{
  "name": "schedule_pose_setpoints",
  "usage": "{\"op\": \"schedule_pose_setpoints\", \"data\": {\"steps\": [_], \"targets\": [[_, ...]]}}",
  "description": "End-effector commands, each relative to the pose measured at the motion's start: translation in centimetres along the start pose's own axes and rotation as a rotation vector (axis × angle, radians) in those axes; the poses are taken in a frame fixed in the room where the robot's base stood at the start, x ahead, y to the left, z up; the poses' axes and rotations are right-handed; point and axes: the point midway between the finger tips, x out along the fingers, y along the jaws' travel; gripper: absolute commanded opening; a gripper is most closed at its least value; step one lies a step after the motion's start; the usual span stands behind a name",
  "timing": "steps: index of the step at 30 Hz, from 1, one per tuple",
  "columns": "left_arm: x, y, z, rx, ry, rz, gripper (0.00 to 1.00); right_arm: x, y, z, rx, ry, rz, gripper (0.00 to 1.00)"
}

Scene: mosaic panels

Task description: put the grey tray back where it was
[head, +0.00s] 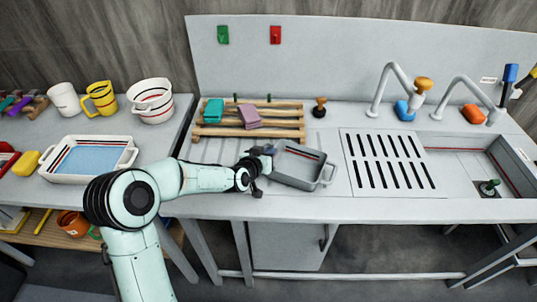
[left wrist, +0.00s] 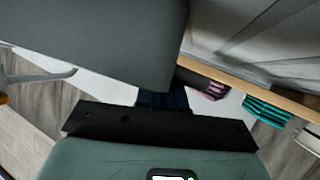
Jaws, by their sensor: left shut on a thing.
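The grey tray (head: 302,167) is at the middle of the steel counter in the head view, just left of the slotted drain plate. It is a rectangular tray with a handle at its right end. My left gripper (head: 262,163) is shut on the tray's left end. In the left wrist view the tray's grey surface (left wrist: 95,35) fills the upper left, close to the gripper. Whether the tray touches the counter is hard to tell. My right gripper is not in view.
Behind the tray, a wooden rack (head: 250,133) holds a teal cloth (head: 213,111) and a pink cloth (head: 249,116). A brown-knobbed stopper (head: 319,107) stands beside it. A white basin (head: 88,157) stands on the left table.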

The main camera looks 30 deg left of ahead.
Motion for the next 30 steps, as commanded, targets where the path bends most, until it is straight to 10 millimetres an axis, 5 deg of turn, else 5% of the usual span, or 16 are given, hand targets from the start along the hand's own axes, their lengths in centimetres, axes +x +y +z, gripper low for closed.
{"op": "schedule_pose_setpoints", "data": {"steps": [14,15,17,30], "targets": [[0.31,-0.11,0.69,0.001,0.004,0.001,0.0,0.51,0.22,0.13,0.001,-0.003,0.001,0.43],[0.3,-0.13,0.7,0.001,0.002,0.0,0.18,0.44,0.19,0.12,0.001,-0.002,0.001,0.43],[0.28,-0.14,0.67,0.001,0.001,0.0,0.34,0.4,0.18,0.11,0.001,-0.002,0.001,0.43],[-0.39,-0.2,0.38,0.002,0.0,-0.002,0.34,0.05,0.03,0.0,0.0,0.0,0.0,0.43]]}}
